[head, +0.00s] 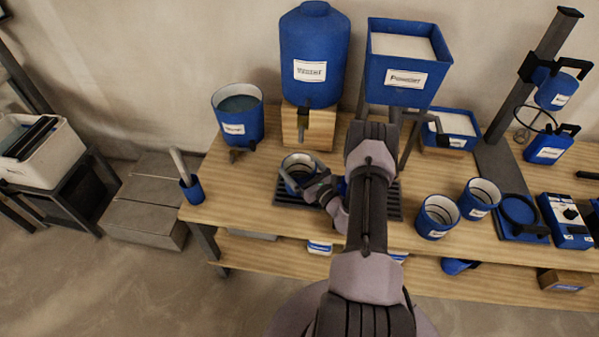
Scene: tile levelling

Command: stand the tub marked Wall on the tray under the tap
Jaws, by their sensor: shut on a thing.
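My gripper (314,186) is shut on a blue tub (287,176) with a pale inside and dark rings. The tub is roughly upright over the left end of the dark slatted tray (394,205), in front of the tap (306,104) of the blue water tank (316,45). I cannot tell whether its base touches the tray. Its label is mostly hidden, so I cannot read the mark. My arm covers the middle of the tray. Two similar tubs, a nearer one (437,217) and a farther one (478,199), stand to the right with labels too small to read.
A blue bucket of liquid (238,113) stands left of the tank on the wooden bench (235,178). A powder hopper (405,62) stands on legs behind my arm. A mixer stand (520,95), a scale (518,212) and a control box (567,220) fill the right side.

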